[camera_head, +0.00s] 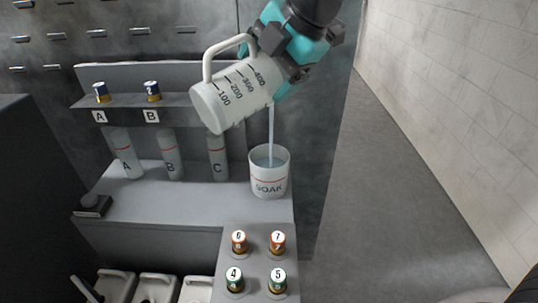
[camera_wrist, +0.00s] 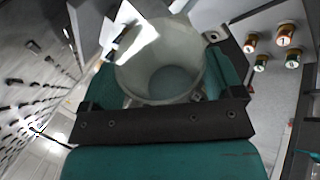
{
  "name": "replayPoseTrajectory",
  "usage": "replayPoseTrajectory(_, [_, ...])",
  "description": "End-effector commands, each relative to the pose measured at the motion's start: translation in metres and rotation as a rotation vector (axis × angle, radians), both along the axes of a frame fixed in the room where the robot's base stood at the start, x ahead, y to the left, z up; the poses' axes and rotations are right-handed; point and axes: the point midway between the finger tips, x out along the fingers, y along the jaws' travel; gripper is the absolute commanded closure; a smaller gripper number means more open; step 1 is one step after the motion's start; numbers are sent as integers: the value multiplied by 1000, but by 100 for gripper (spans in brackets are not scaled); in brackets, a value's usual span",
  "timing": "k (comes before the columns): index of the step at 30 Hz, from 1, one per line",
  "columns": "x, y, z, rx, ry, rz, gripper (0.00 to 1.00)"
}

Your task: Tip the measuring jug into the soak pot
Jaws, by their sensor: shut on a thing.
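The white soak pot (camera_head: 269,181), labelled SOAK, stands upright on the grey counter below, with liquid visible inside. My teal and black gripper (camera_head: 278,48) is shut on the jug, above the pot. In the wrist view, the jug (camera_wrist: 160,62) sits between the jaws, and I look into its open mouth.
Tubes A (camera_head: 126,156), B (camera_head: 170,157) and C (camera_head: 217,158) stand left of the pot, below a shelf (camera_head: 180,103) with two small vials. Several numbered vials stand on a block (camera_head: 257,258) in front. The floor (camera_head: 390,200) at right is clear.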

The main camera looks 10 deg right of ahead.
Motion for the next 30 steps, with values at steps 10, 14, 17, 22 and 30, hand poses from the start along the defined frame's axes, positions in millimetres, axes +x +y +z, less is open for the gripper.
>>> replayPoseTrajectory(10, [0,0,-1,11,5,0,53])
replayPoseTrajectory(14, [0,-1,-1,15,8,0,53])
replayPoseTrajectory(17, [0,-1,-2,18,10,0,53])
replayPoseTrajectory(22, [0,-1,-2,23,12,1,53])
replayPoseTrajectory(30, [1,-1,-3,32,18,0,53])
